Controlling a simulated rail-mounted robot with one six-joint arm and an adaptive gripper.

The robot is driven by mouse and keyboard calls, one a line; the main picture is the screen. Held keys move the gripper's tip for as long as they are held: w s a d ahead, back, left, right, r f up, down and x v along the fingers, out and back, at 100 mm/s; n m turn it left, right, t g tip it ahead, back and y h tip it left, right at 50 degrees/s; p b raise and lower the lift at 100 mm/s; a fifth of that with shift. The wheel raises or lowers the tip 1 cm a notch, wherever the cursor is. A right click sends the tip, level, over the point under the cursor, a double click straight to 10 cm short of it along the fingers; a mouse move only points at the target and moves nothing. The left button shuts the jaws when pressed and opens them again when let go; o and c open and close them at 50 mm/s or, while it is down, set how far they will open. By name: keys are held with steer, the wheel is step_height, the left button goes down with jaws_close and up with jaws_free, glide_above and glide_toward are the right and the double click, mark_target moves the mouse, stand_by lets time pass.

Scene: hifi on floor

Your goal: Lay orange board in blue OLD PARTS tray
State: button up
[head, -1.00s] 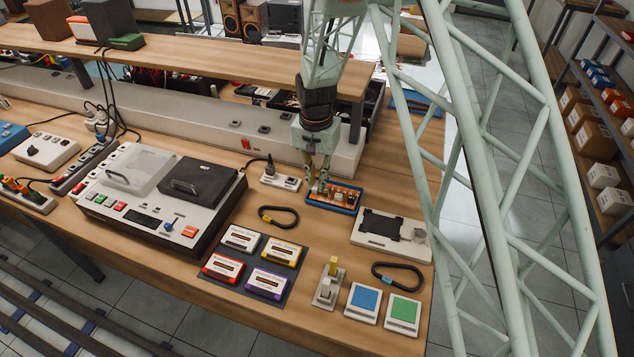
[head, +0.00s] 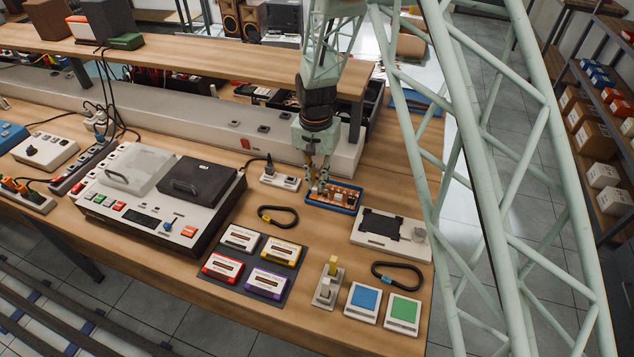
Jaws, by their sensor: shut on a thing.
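The blue tray (head: 352,211) lies on the wooden bench, behind the white unit with the black plate. The orange board (head: 344,196) shows within the tray's outline, with small parts on its top. My gripper (head: 316,186) points down at the left part of the board, its fingers closed on it. The fingertips hide part of the board's left end. I cannot tell whether the board touches the tray floor. No lettering on the tray is readable.
A white unit with a black plate (head: 383,225) stands in front of the tray. A small white socket block (head: 280,179) is to its left, and a black cable loop (head: 278,216) lies in front. A long grey trunking (head: 220,120) and a raised shelf (head: 200,58) are behind.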

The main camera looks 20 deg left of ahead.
steer(key=o, duration=0.9)
steer(key=shift+a, duration=0.1)
steer(key=o, duration=0.4)
steer(key=shift+r, duration=0.1)
steer(key=shift+r+p, duration=1.1)
steer(key=shift+r, duration=1.85)
